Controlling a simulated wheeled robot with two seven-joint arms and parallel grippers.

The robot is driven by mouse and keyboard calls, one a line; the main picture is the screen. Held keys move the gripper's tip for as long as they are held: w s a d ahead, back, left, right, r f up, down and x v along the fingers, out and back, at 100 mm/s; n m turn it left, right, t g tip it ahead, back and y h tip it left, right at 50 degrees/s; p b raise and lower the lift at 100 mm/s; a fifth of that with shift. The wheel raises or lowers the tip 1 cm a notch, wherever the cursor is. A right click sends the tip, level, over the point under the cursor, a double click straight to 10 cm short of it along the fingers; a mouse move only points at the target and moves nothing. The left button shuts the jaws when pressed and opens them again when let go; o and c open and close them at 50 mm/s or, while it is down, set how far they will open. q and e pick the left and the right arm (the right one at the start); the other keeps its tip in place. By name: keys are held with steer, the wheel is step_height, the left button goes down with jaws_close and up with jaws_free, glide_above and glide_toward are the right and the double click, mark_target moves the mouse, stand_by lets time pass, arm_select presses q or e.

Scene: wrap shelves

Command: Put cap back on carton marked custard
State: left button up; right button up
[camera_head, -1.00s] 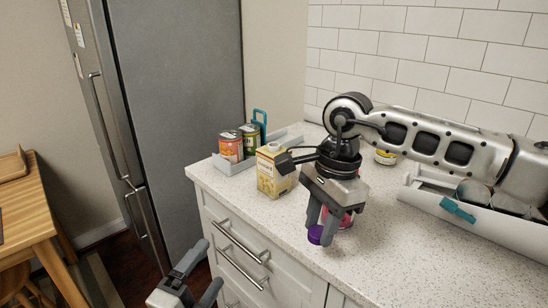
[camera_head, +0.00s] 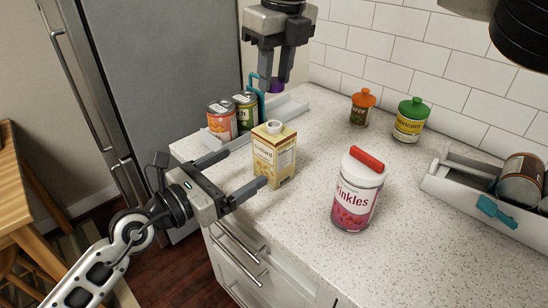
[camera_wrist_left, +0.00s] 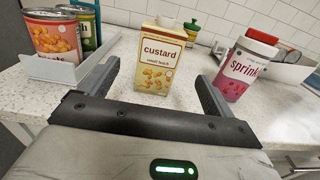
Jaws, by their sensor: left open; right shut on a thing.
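The custard carton (camera_head: 274,160) stands upright on the counter near its left edge, with an uncapped white spout (camera_head: 274,126) on top. It also shows in the left wrist view (camera_wrist_left: 158,62), its custard label facing my left gripper. My left gripper (camera_head: 247,168) is open and empty, level with the carton, its fingers pointing at it and spread to either side. I cannot tell whether they touch it. My right gripper (camera_head: 276,76) points down above and behind the carton, shut on a purple cap (camera_head: 277,86). The cap is in the air, apart from the spout.
A sprinkles jar (camera_head: 358,193) with a red lid stands right of the carton. Cans (camera_head: 221,120) sit in a grey tray (camera_head: 292,107) at the left. Two small jars (camera_head: 409,121) stand by the wall. A grey caddy (camera_head: 462,188) is at the right. The front counter is clear.

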arm_select(q)
steer(key=x, duration=1.2)
arm_select(e)
steer(key=shift+w, duration=0.1)
arm_select(q)
steer(key=c, duration=1.5)
steer(key=shift+o, duration=0.2)
arm_select(e)
glide_above(273, 124)
steer(key=shift+s+d+f, duration=0.1)
steer(key=shift+f, duration=1.15)
steer(key=shift+s+d+f, duration=0.1)
steer(key=shift+f, duration=1.15)
arm_select(q)
steer(key=shift+f, duration=0.1)
arm_select(e)
steer(key=shift+f, duration=0.9)
steer(key=shift+f, duration=0.5)
